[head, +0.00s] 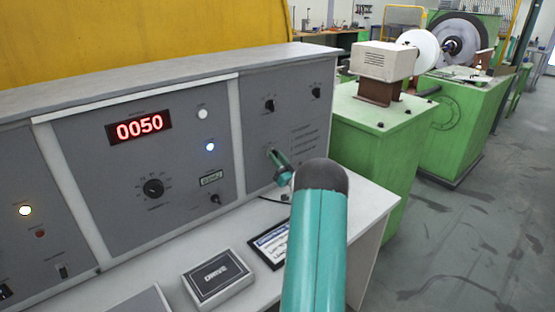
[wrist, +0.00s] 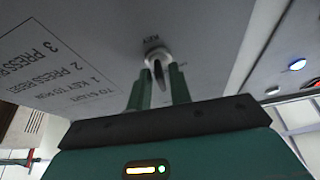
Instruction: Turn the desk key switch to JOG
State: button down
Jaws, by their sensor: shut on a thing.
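The desk key switch (wrist: 157,54) is on the right grey panel of the desk. In the wrist view it shows as a pale round collar with a dark key (wrist: 159,74) standing out of it, beside a small label. My gripper (wrist: 158,76) has its two green fingers on either side of the key, shut on it. In the head view my gripper (head: 276,158) reaches the lower left of that panel, and my arm hides part of it. I cannot read the switch position.
The desk panel (head: 285,110) has two dark knobs above my gripper. A red display (head: 139,126) reads 0050, with a lit blue lamp (head: 210,147) nearby. A box marked DRIVE (head: 217,278) and a framed card (head: 270,244) lie on the desktop. Green machines (head: 385,130) stand at right.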

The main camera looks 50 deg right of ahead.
jog(key=shift+w+r+n+y, duration=0.15)
jog(key=shift+r+n+y, duration=0.2)
jog(key=shift+n, duration=0.45)
jog(key=shift+f, duration=0.1)
jog(key=c, duration=1.6)
grip_release()
jog(key=shift+d, duration=0.1)
jog(key=shift+o, duration=0.2)
jog(key=shift+w+f, duration=0.15)
jog(key=s+a+f, duration=0.1)
jog(key=s+a, duration=0.1)
jog(key=s, duration=0.6)
jog(key=s+a, duration=0.1)
jog(key=s, duration=0.7)
jog(key=shift+s+a+f, duration=0.25)
jog(key=shift+a+f, duration=0.15)
